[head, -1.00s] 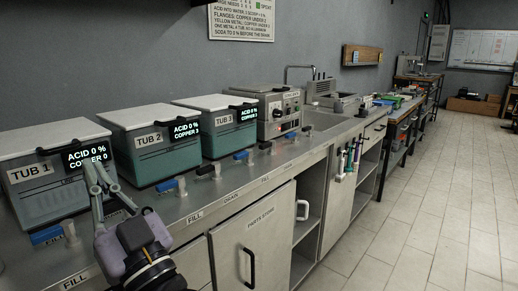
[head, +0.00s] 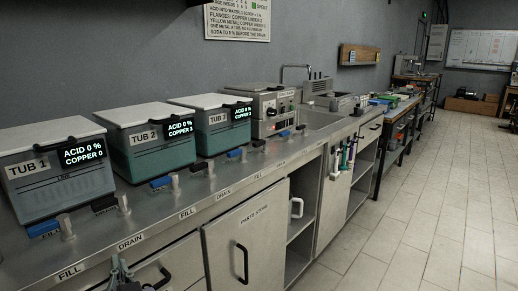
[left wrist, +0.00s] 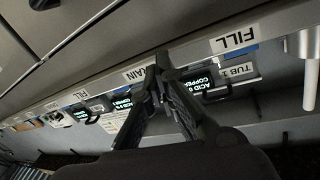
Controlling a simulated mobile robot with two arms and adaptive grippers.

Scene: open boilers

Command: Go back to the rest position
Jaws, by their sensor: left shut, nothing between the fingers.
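My left gripper (head: 120,274) shows at the bottom edge of the head view, low in front of the counter's front face, below the DRAIN label. It also shows in the left wrist view (left wrist: 163,62), with its fingers together and nothing between them. Tub 1 (head: 50,190), tub 2 (head: 150,160) and tub 3 (head: 222,143) stand closed on the steel counter (head: 150,226). Their displays read acid 0 %. Most of my left arm is out of the head view. My right gripper is not in view.
Blue and black valve handles, such as the blue one (head: 43,229), stand along the counter's front. Below are the parts store door (head: 262,232) with its black handle and open shelves. The tiled floor (head: 430,215) to the right is clear.

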